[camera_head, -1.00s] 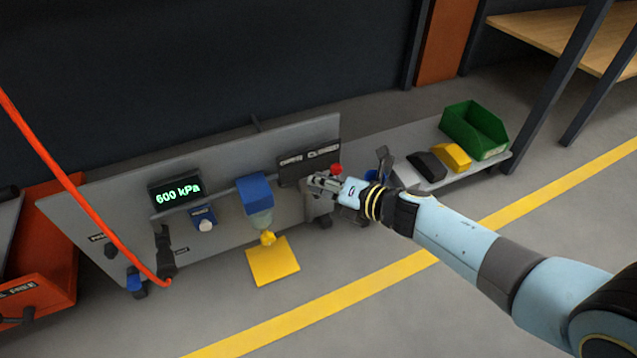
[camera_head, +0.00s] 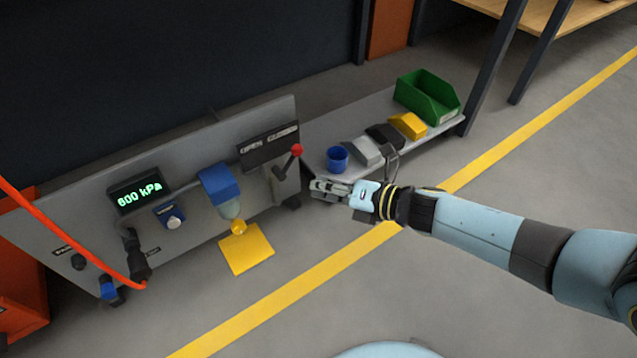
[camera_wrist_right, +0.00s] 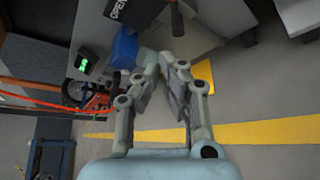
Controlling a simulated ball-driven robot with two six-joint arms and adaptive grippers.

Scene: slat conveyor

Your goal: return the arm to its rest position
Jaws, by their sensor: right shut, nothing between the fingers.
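My right arm (camera_head: 480,222) comes in from the right in the head view. Its gripper (camera_head: 318,189) is shut and empty, in front of the panel's right end and just below and right of the red-knobbed lever (camera_head: 289,163), apart from it. In the right wrist view the gripper's fingers (camera_wrist_right: 160,68) come together at the tips with nothing held. My left gripper is not in view.
The grey panel (camera_head: 85,200) carries a 600 kPa display (camera_head: 140,194), a blue-topped unit (camera_head: 219,186) and a red hose (camera_head: 70,231). A low shelf (camera_head: 318,137) holds a blue cup (camera_head: 337,158), several blocks and a green bin (camera_head: 428,98). Open floor lies in front.

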